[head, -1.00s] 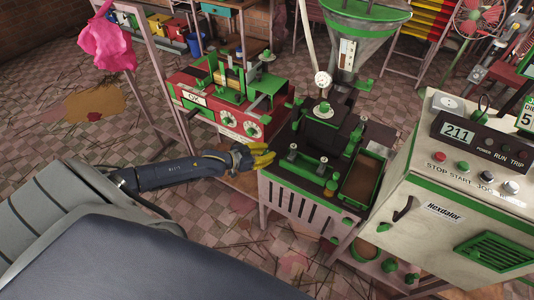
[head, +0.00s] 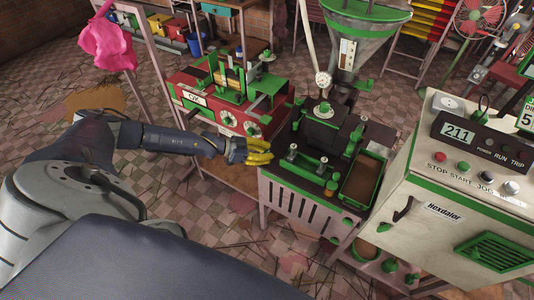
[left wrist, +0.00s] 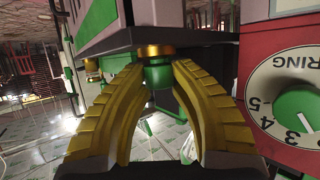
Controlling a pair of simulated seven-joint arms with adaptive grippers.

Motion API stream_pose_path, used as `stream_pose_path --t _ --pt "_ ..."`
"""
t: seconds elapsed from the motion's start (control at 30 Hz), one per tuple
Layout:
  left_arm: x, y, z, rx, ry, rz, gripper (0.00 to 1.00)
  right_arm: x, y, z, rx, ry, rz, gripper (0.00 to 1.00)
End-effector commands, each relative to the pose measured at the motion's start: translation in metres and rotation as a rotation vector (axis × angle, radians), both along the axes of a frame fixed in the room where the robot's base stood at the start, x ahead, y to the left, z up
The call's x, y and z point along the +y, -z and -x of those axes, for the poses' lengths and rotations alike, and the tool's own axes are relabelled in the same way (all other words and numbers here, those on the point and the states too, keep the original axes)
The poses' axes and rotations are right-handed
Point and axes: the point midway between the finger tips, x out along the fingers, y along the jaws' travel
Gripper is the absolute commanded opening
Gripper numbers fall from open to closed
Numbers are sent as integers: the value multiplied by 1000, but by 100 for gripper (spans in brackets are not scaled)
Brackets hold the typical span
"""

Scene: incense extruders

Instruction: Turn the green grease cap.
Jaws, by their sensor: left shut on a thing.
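The green grease cap (left wrist: 158,77) shows in the left wrist view, just below a brass collar (left wrist: 155,51) under the edge of a dark plate. My left gripper (left wrist: 158,70) has its yellow fingers on either side of the cap and is shut on it. In the head view my left gripper (head: 259,151) is at the left side of the green-and-white extruder (head: 305,203), by its top edge. The cap is hidden there. My right gripper is in neither view.
A red machine (head: 198,98) with white dials stands close behind my left gripper; one dial (left wrist: 297,110) shows at the right in the left wrist view. A control cabinet (head: 437,213) reading 211 stands at right. Tiled floor lies open at left.

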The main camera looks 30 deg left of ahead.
Motion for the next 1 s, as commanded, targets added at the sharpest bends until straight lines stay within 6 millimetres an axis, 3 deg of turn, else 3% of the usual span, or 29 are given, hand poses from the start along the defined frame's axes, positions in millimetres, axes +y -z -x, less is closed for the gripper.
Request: stream_pose_path --t 0.83,0.87,1.0 --pt "-1 0 -1 -1 61 2 0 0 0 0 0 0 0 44" --pt "-1 0 -1 -1 61 2 26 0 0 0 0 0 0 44" --pt "-1 0 -1 -1 61 2 43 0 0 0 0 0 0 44"
